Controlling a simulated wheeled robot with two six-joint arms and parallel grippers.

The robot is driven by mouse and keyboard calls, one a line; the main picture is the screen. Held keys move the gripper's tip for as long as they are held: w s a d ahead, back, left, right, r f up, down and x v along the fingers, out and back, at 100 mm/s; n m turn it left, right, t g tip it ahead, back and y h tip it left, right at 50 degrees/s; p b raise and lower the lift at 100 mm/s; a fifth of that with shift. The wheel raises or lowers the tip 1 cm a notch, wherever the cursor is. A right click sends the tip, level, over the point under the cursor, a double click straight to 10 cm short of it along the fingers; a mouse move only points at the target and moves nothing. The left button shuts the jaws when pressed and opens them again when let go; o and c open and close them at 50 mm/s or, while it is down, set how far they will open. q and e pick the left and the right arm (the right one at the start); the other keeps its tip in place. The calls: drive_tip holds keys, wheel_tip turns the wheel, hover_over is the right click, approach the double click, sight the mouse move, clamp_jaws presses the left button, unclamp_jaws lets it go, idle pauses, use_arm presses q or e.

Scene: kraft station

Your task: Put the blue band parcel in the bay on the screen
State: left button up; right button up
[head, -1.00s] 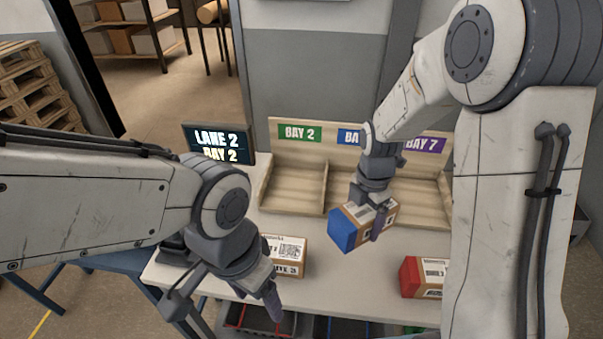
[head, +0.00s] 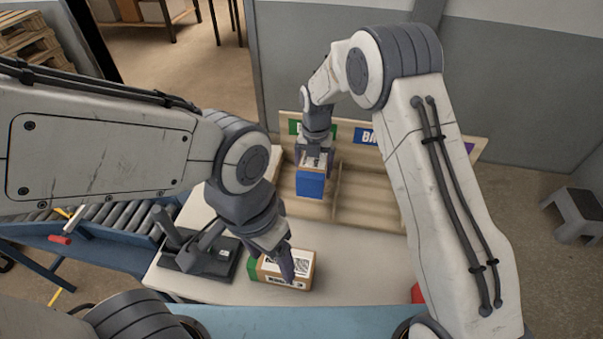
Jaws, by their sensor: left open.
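The blue band parcel (head: 310,183) is a box with a blue end facing me. My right gripper (head: 315,160) is shut on it, fingers pointing down, over the left compartment (head: 318,209) of the wooden bay rack. The green sign (head: 294,127) above that compartment is mostly hidden by my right arm; it read BAY 2 earlier. I cannot tell whether the parcel touches the compartment floor. The screen's face is hidden behind my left arm; earlier it read LANE 2, BAY 2. My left gripper (head: 275,258) is open, above the near table beside a green band parcel (head: 300,270).
A blue sign (head: 366,136) marks the middle compartment (head: 365,190), which looks empty. A red parcel (head: 417,293) shows partly behind my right arm. The screen's dark stand (head: 205,258) is at the table's left. A roller conveyor (head: 110,220) lies further left.

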drive_tip(key=shift+w+a+f+p, duration=0.2)
drive_tip(key=shift+w+a+f, duration=0.15)
drive_tip(key=shift+a+f, duration=0.15)
drive_tip(key=shift+w+a+f+p, duration=0.15)
drive_tip(key=shift+w+a+f, duration=0.2)
drive_tip(key=shift+a, duration=0.2)
wheel_tip(320, 180, down, 3)
drive_tip(key=shift+f+p, duration=0.1)
drive_tip(key=shift+p, duration=0.7)
drive_tip(key=shift+f, duration=0.3)
drive_tip(key=shift+a+f, duration=0.1)
drive_tip(key=shift+f, duration=0.1)
drive_tip(key=o, duration=1.5)
drive_tip(key=shift+c, duration=0.2)
